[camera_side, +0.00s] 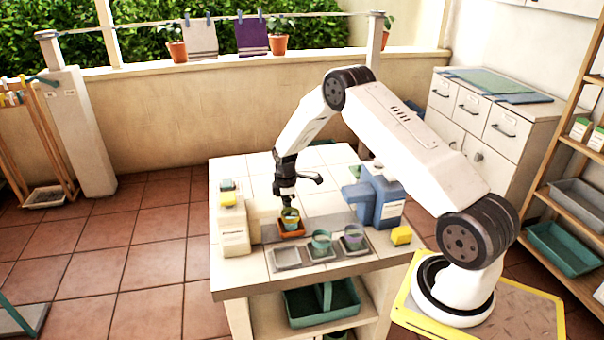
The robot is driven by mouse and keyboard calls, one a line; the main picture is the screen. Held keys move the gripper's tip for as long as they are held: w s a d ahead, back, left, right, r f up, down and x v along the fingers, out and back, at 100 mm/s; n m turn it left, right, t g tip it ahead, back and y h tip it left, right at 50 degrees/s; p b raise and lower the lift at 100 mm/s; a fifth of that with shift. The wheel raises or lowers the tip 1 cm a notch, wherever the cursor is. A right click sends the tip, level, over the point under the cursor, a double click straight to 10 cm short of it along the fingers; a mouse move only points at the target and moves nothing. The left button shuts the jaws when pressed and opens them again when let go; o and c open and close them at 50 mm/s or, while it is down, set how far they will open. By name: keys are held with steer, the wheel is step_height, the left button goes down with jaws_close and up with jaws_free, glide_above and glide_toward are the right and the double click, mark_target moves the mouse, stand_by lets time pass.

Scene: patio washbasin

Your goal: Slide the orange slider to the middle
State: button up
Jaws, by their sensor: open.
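The orange slider (292,232) looks like a small orange tray on the table top, left of the table's middle. A small yellow and green cup (291,219) stands on it. My gripper (288,206) points down directly over the cup, with its open fingertips at or just above the cup's rim. At this size I cannot tell whether the fingers touch the cup. The gripper hides part of the cup's upper edge.
Grey square trays (286,258) sit in front, two with cups: one green (321,241), one purple-grey (354,238). The table's back is mostly clear.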

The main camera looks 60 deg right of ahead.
jaws_close()
stand_by(1.4)
